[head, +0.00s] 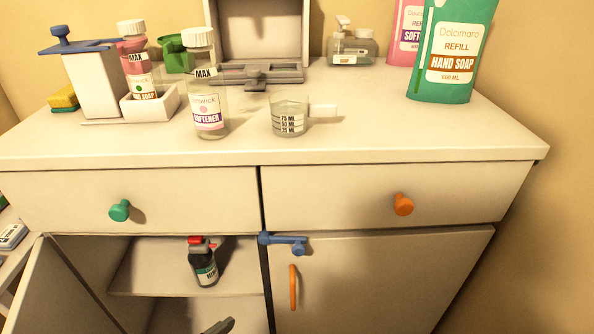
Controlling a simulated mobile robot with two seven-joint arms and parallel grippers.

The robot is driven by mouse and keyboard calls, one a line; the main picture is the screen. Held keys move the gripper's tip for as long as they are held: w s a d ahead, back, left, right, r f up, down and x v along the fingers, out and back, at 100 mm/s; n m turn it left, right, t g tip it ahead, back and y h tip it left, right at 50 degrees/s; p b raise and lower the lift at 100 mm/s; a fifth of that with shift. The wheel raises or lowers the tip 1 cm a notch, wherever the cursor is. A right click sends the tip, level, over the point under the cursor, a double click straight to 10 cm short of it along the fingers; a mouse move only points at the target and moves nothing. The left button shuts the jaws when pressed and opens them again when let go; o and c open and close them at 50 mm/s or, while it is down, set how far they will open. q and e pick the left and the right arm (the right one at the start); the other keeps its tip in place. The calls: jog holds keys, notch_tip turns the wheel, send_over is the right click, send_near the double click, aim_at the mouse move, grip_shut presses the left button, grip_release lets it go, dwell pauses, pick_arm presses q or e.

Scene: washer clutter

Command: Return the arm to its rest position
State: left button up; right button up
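I can make out neither of my arms nor my grippers in the head view. A small dark grey piece (218,326) shows at the bottom edge, in front of the open lower left compartment. Most of it is cut off, and I cannot tell what it is.
A white cabinet top (350,139) holds a softener bottle (207,100), a measuring cup (289,116), a green hand soap refill (452,50) and other containers. The left door (55,295) stands open; a red-capped bottle (204,263) is inside. The right door (370,285) is shut, beside a blue latch (285,242).

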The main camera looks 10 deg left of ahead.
pick_arm(q)
jog(key=s+a+r+y+p, duration=0.1)
jog(key=a+r+p, duration=0.1)
jog(key=r+p, duration=0.4)
jog(key=s+a+r+n+g+p, duration=0.1)
jog(key=r+p, duration=0.5)
jog(key=p, duration=0.9)
jog(key=shift+s+a+r+y, duration=0.4)
jog(key=shift+s+a, duration=0.1)
jog(key=shift+a, duration=0.6)
pick_arm(e)
jog(key=s+d+r+h, duration=0.1)
jog(key=d+r, duration=0.1)
jog(key=r, duration=0.4)
jog(key=s+d+r+m+g, duration=0.1)
jog(key=s+d+r, duration=0.1)
jog(key=r, duration=0.4)
jog(key=shift+d+r+h, duration=0.4)
jog(key=shift+d, duration=0.2)
pick_arm(q)
jog(key=c, duration=0.7)
jog(key=shift+s, duration=0.15)
jog(key=shift+c, duration=0.3)
pick_arm(e)
jog(key=shift+s, duration=0.15)
